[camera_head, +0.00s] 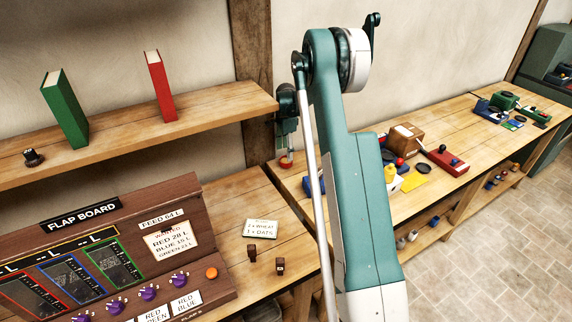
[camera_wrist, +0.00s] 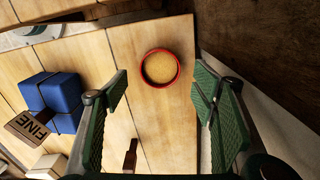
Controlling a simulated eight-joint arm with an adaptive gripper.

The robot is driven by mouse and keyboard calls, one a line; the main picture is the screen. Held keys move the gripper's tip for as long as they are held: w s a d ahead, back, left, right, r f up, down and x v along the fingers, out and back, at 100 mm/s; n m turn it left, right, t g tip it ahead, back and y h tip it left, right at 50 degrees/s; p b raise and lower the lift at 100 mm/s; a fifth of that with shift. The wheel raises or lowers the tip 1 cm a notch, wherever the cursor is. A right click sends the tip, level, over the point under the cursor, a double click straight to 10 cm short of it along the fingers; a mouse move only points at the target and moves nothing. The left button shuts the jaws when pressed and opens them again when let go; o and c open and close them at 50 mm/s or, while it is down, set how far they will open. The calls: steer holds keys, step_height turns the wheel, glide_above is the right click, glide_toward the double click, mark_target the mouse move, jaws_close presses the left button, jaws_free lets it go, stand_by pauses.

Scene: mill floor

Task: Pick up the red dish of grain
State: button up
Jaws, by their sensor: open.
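The red dish of grain (camera_wrist: 176,75) is a small round dish with a red rim and tan grain inside. It stands upright on the wooden bench, ahead of my gripper in the wrist view. In the head view a small red bit of it (camera_head: 286,163) shows below my gripper, at the bench's left end near the wall post. My gripper (camera_wrist: 162,87) is open and empty, with its green padded fingers apart. The dish lies beyond the fingertips and between their lines, with no contact visible. In the head view the fingertips are too small to make out clearly.
A blue block-like object (camera_wrist: 52,98) and a "FINE" tag (camera_wrist: 30,126) lie left of the dish. A dark wooden post (camera_wrist: 250,40) stands close on the right. The flap board (camera_head: 110,250) is at lower left in the head view; a shelf (camera_head: 140,130) with books is above.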

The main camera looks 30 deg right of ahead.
mark_target(286, 162)
steer(key=shift+f, duration=0.4)
steer(key=shift+f, duration=0.1)
steer(key=shift+f, duration=2.5)
steer(key=shift+c, duration=0.3)
steer(key=c, duration=1)
